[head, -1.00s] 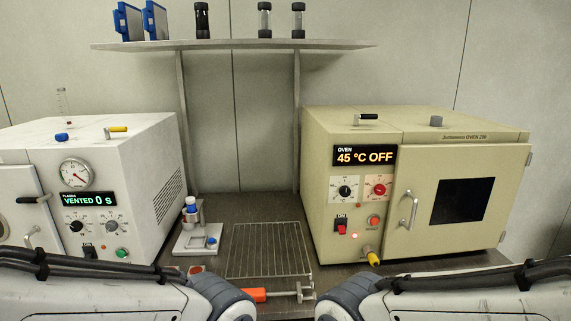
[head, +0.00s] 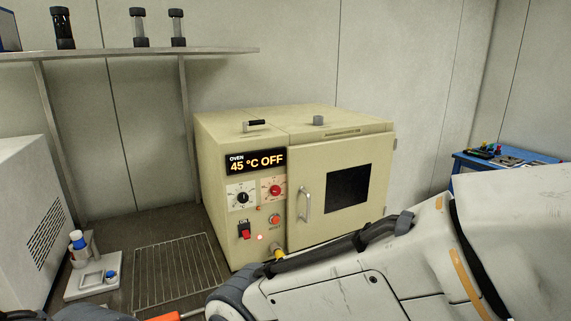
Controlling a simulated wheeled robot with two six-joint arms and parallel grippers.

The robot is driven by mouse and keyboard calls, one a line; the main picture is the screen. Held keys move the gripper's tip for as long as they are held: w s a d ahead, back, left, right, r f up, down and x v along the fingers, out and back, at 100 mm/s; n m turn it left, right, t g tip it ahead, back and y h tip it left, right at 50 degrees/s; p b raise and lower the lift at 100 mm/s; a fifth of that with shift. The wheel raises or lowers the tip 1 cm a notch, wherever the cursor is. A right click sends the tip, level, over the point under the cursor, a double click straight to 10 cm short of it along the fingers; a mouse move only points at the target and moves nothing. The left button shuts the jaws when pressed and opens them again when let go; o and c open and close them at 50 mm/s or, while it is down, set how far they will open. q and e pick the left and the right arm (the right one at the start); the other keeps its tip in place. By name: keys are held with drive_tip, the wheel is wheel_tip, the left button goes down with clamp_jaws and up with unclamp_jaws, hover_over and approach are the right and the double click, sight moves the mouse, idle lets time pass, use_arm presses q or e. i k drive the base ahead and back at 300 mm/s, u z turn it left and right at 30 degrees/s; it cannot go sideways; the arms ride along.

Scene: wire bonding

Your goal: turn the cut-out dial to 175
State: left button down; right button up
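The beige oven (head: 345,225) stands on the bench at the centre, its door closed. Its display (head: 256,161) reads 45 °C OFF. Below the display are two dials on pale scale plates: a black dial (head: 242,198) at left and a red dial (head: 275,190) at right. The red one looks like the cut-out dial, but the lettering and scale are too small to read. My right arm crosses the lower right in front of the oven's base.
Below the dials are a red switch (head: 244,231) and a red button (head: 274,219). A door handle (head: 304,204) sticks out. A wire rack (head: 180,270) lies left of the oven, beside a small stand with a bottle (head: 77,240). A shelf (head: 130,53) is above; a blue cart (head: 510,160) stands far right.

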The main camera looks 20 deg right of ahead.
sight(276, 190)
drive_tip(key=z, duration=0.05)
drive_tip(key=k, duration=0.55)
drive_tip(key=z, duration=0.55)
drive_tip(key=i, duration=0.95)
drive_tip(key=z, duration=0.35)
